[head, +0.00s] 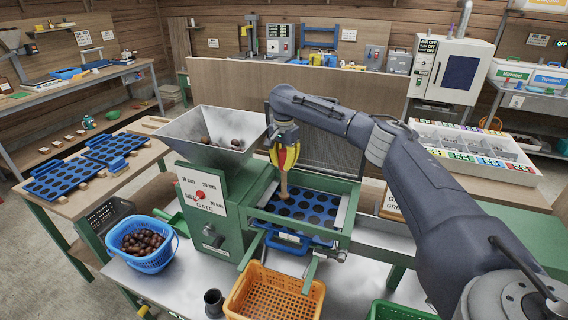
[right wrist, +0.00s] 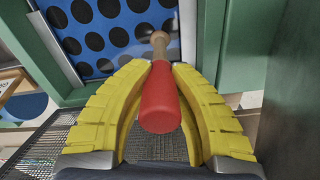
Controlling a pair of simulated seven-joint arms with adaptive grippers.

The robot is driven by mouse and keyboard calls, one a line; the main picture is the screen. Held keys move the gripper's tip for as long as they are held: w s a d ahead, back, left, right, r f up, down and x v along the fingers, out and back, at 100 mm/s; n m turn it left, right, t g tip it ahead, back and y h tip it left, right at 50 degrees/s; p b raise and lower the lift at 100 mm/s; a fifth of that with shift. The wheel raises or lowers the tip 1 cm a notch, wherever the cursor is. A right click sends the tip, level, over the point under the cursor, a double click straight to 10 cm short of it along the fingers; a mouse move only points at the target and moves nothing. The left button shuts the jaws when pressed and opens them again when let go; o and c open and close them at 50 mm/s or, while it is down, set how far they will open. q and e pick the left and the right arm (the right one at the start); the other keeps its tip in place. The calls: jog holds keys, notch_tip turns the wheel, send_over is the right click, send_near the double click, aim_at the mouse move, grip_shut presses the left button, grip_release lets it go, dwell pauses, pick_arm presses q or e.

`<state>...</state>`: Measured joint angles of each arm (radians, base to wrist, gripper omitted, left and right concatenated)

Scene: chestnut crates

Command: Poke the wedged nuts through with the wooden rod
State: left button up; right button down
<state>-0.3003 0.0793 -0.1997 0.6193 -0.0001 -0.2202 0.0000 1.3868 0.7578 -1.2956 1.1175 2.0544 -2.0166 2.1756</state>
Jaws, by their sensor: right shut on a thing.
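My right gripper (head: 285,152), with yellow fingers, is shut on the wooden rod (head: 284,186) above the sorting machine. In the right wrist view the fingers (right wrist: 160,68) close around the rod's red handle (right wrist: 160,105). The rod's pale wooden end points away from the gripper, toward the blue sieve plate (head: 318,202) with dark round holes. I cannot tell whether the tip touches the plate. The plate lies in a green frame and also shows in the right wrist view (right wrist: 72,20). No wedged nuts can be made out in its holes. My left gripper is out of view.
A metal hopper (head: 178,126) with a few chestnuts stands left of the plate. A blue basket (head: 152,262) of chestnuts and an orange crate (head: 272,297) stand in front. Spare blue plates (head: 62,180) lie on the left table. A wooden panel (head: 225,85) rises behind the machine.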

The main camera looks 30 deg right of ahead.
aim_at(284, 150)
jog(key=shift+f, duration=0.5)
dwell(1.3)
jog(key=shift+r, duration=0.1)
jog(key=shift+r, duration=3.4)
